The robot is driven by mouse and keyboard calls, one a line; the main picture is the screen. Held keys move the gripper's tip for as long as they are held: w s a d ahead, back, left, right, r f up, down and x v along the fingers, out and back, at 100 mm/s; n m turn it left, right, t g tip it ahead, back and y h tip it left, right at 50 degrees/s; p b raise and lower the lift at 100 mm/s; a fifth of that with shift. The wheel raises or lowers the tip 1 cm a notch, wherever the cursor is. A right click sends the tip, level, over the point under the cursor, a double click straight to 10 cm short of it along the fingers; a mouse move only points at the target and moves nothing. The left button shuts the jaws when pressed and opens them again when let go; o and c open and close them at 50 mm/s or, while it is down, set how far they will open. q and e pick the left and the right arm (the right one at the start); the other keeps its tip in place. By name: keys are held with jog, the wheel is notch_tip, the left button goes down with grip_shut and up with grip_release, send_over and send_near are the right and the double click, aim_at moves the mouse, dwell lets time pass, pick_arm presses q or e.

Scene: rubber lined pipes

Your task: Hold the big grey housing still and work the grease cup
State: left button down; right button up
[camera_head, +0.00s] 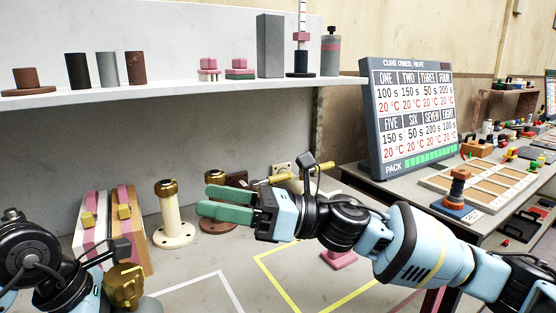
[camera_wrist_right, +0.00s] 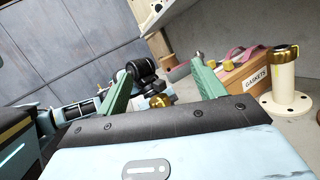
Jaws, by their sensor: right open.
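My right gripper (camera_head: 212,202) is open, with its two green fingers apart and nothing between them, above the bench in front of the flanged pipes. Its fingers also show in the right wrist view (camera_wrist_right: 161,88). A brass knobbed fitting (camera_head: 124,286), perhaps the grease cup, is at the bottom left, beside my left wrist, and shows small and brassy between the right fingers in the wrist view (camera_wrist_right: 159,102). My left arm comes in from the left; its fingers cannot be made out. No big grey housing can be clearly identified; the view is cut off below the brass fitting.
A cream flanged pipe (camera_head: 172,218) with a brass top and a brown pipe (camera_head: 213,223) stand behind the right gripper. A gasket box (camera_head: 114,232) is to the left. The shelf (camera_head: 160,93) overhangs the back. The sign (camera_head: 410,115) stands right. Taped bench areas look mostly clear.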

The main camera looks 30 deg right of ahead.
jog(key=w+d+r+m+t+h, duration=0.1)
jog(key=w+d+r+m+t, duration=0.2)
jog(key=d+r+m+t, duration=0.6)
jog(key=shift+d+r+m+h, duration=0.4)
jog(key=shift+d+r+m, duration=0.25)
jog(key=shift+d, duration=0.6)
jog(key=shift+a+f, duration=0.1)
jog(key=n+g, duration=1.1)
jog(key=n, duration=0.3)
send_near(141, 275)
jog(key=d, duration=0.2)
jog(key=shift+s+a+m, duration=0.15)
jog(key=shift+s+m, duration=0.1)
jog(key=shift+s, duration=0.15)
jog(key=shift+w+a, duration=0.1)
jog(key=x, duration=1.1)
jog(key=shift+w+a, duration=0.1)
jog(key=shift+a, duration=0.3)
